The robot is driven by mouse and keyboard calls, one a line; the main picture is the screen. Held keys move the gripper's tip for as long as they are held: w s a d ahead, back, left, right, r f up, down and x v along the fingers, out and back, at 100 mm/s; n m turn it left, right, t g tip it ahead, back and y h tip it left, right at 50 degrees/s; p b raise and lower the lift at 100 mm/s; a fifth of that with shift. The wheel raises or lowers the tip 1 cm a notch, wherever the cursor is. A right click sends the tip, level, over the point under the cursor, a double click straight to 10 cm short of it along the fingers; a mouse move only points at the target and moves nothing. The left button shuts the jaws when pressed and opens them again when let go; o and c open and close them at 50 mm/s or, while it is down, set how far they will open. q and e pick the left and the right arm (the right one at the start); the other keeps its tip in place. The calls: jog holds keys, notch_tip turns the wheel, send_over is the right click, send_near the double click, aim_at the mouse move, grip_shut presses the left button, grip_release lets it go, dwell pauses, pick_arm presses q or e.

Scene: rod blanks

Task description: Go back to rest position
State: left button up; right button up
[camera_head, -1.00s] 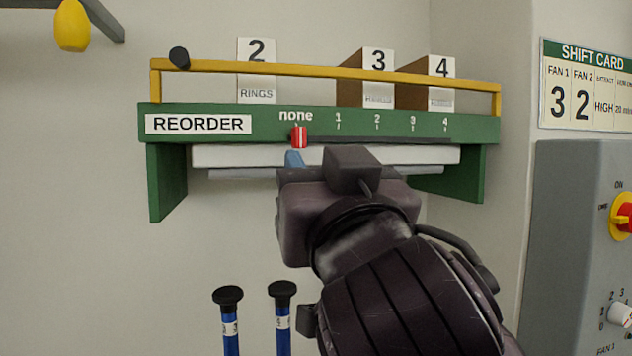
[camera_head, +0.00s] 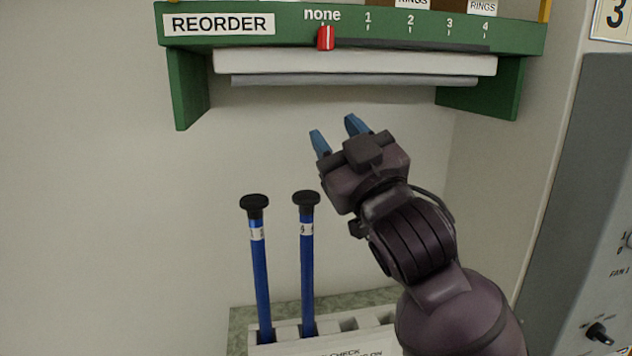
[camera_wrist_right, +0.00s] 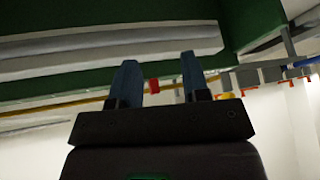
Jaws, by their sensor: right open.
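My right gripper (camera_head: 337,135) is open and empty, with its two blue fingers apart and pointing up and left. It is below the green shelf (camera_head: 190,92) and above and to the right of the blue rods. In the right wrist view the open fingers (camera_wrist_right: 158,82) have the shelf's underside (camera_wrist_right: 50,85) beyond them. The red slider (camera_head: 326,38) on the shelf's front sits under the "none" mark, apart from the gripper. A small red part also shows between the fingers in the right wrist view (camera_wrist_right: 154,86). My left gripper is not in view.
Two blue rods (camera_head: 261,280) (camera_head: 307,265) with black caps stand in a pale rack (camera_head: 290,335) at the lower middle. A grey control panel (camera_head: 575,200) stands at the right. The wall area at the left is clear.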

jog(key=d+f+m+g+h, duration=0.15)
jog(key=d+f, duration=0.35)
jog(key=f, duration=0.6)
jog(key=w+d+f+m+h, duration=0.1)
jog(key=d+f+m+h, duration=0.3)
jog(key=f, duration=0.8)
jog(key=d+f+m+g+h, duration=0.1)
jog(key=d+f+h, duration=0.1)
jog(key=d+f, duration=0.65)
jog(key=s+d+f+m+g+h, duration=0.1)
jog(key=s+d+f+g+h, duration=0.1)
jog(key=s+f, duration=0.9)
jog(key=s+d+f+m+g+h, duration=0.1)
jog(key=s+d+f+g, duration=0.3)
jog(key=s+f, duration=0.7)
notch_tip(320, 180, down, 5)
jog(key=shift+s+d+f+m+g+h, duration=0.1)
jog(key=shift+s+d+m+g+h, duration=0.1)
jog(key=shift+d+m+g+h, duration=0.35)
